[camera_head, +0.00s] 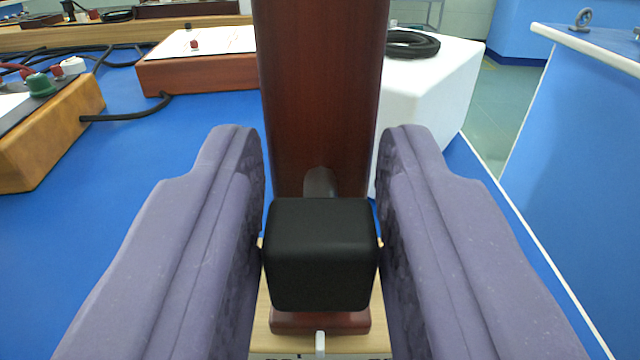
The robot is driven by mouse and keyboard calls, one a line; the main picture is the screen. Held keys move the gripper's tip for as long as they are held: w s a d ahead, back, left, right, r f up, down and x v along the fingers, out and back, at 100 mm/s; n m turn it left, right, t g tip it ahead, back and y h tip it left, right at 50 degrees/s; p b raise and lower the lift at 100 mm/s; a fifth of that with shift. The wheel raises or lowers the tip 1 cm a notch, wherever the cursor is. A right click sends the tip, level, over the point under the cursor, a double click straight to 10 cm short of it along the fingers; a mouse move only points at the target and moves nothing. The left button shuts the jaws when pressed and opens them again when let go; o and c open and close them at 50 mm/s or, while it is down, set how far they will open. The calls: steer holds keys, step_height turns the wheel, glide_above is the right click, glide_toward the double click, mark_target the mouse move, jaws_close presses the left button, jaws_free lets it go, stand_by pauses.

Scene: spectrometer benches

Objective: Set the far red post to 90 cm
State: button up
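A dark red post (322,90) stands upright straight ahead, its top cut off by the picture's upper edge. A black block-shaped knob (321,255) sits low on its near side, with a grey metal stub (320,183) just above it. My gripper (321,225) has its two purple fingers at either side of the knob. The fingers lie very close to the knob's sides; whether they press on it cannot be told. Below, a pale wooden scale (285,343) runs across under the post's foot; its dark markings are cut off by the lower edge, so no reading shows.
A wooden box (50,130) with a green knob stands at the left, and a red-brown box (200,70) with a white top behind it, both with black cables. A white block (430,90) carrying a coiled cable is at right. Another blue bench (580,120) stands across the aisle.

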jaws_close()
steer(key=d+p, duration=0.1)
steer(key=d, duration=0.8)
steer(key=shift+s+d, duration=0.15)
steer(key=shift+s, duration=0.05)
steer(key=o, duration=0.8)
jaws_free()
steer(key=shift+d, duration=0.2)
steer(key=shift+s+a, duration=0.1)
steer(key=shift+a, duration=0.05)
